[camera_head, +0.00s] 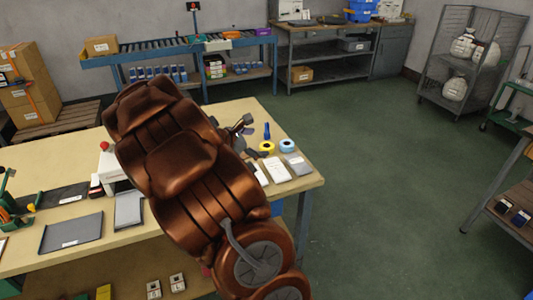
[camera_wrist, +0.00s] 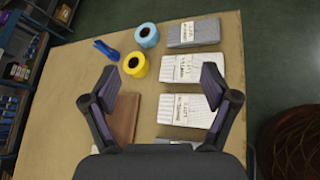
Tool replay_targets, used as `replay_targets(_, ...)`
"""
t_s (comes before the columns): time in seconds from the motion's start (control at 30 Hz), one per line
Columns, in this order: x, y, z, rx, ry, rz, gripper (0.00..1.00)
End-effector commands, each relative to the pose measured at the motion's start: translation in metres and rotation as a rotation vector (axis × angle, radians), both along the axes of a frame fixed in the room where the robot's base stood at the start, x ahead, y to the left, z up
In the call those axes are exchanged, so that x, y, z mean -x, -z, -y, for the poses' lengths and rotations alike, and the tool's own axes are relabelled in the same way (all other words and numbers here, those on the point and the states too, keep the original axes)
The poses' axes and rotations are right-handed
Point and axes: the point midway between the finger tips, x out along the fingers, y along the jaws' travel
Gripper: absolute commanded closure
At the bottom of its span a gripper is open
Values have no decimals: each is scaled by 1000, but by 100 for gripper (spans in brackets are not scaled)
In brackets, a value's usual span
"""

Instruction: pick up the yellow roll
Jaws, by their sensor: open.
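The yellow roll (camera_wrist: 135,64) lies on the table in the wrist view, ahead of my gripper and left of its middle line. It also shows in the head view (camera_head: 267,147), near the far right part of the table, beside my arm. My gripper (camera_wrist: 161,90) is open and empty, its two fingers spread wide above the table. A gap remains between the fingers and the roll. In the head view my arm hides most of the gripper.
A light blue roll (camera_wrist: 147,35) lies close beside the yellow one. A blue object (camera_wrist: 106,50) lies to its left. Labelled sock packs in grey (camera_wrist: 194,33) and white (camera_wrist: 189,67) lie to the right. A brown flat piece (camera_wrist: 125,118) lies below the left finger.

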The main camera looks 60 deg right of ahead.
Motion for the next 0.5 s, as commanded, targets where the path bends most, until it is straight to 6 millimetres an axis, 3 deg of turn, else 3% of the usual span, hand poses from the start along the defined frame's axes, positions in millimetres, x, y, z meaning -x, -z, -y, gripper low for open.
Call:
replay_targets(0.03,-8,15,14,9,-37,-54,14)
replay_targets(0.2,-38,50,50,30,-186,-220,14)
replay_targets(0.4,-59,81,72,33,-298,-346,14)
replay_targets(0.5,-63,88,77,34,-325,-374,14)
